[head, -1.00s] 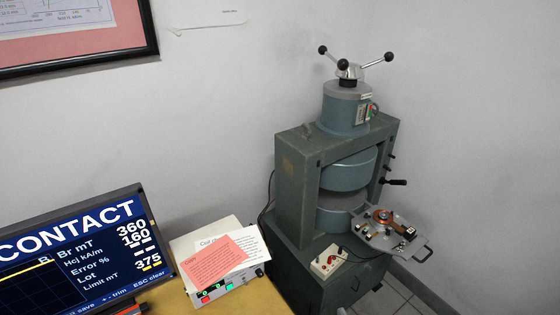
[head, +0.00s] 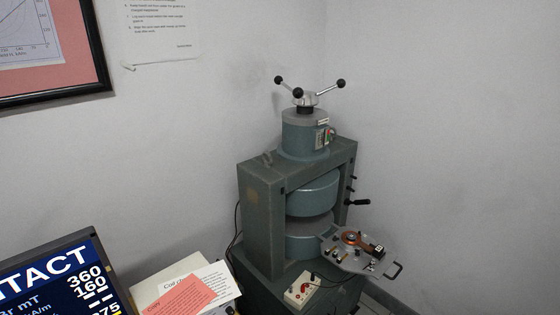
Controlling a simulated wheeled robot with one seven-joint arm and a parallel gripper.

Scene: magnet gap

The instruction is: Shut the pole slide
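The pole slide (head: 347,262) is a grey plate pulled out to the right of the grey-green electromagnet (head: 263,225). It carries a copper-coloured coil (head: 350,238) and small dark blocks. My gripper is not in view.
A three-armed handwheel (head: 306,98) tops the magnet. A black side lever (head: 358,202) sticks out above the slide. A small switch box (head: 302,290) sits in front. A monitor (head: 60,285) and a paper-topped instrument (head: 185,285) stand at lower left. Walls enclose the corner.

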